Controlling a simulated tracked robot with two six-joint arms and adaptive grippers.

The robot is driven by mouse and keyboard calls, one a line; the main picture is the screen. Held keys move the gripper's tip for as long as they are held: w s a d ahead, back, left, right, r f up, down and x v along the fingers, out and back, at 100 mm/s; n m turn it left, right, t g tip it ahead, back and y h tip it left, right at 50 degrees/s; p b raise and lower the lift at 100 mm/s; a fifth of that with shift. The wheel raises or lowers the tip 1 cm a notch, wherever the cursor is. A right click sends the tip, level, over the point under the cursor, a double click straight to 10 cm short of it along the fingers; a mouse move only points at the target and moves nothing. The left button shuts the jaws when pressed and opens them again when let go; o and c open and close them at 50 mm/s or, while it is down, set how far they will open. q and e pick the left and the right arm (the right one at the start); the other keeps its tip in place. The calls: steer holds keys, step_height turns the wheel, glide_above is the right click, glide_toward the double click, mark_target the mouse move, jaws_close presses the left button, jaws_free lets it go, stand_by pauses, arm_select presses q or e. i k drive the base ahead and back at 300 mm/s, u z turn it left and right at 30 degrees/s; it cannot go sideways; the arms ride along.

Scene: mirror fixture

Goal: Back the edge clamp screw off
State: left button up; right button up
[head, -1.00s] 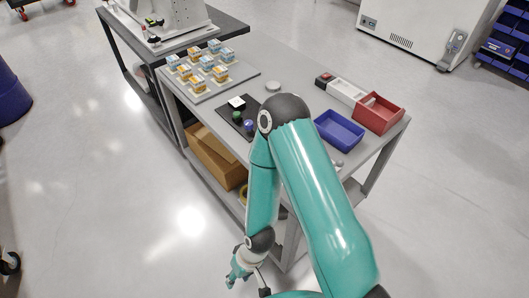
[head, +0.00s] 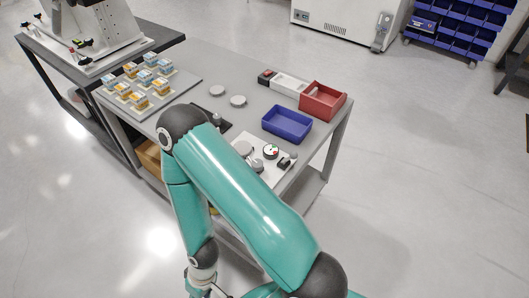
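A white mirror fixture (head: 100,28) stands on the dark table at the top left. A black knob (head: 84,42) and small red-tipped parts (head: 73,51) sit low on its front side. I cannot tell at this size which of these is the edge clamp screw. My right arm comes in from the lower right and bends over the near table. Its gripper (head: 200,290) is at the bottom edge, mostly cut off, far from the fixture; its fingertips are hidden. My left gripper is not in view.
The grey table (head: 225,75) holds a board (head: 185,82) of yellow and blue blocks, round discs (head: 238,100), a blue tray (head: 287,135), a red bin (head: 340,105), and a white plate with a dial (head: 271,152). Open floor (head: 440,200) lies right.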

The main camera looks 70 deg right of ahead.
mark_target(257, 164)
steer(key=z, duration=0.1)
steer(key=k, duration=0.95)
steer(key=z, duration=0.9)
steer(key=i, duration=0.35)
steer(key=u, duration=0.45)
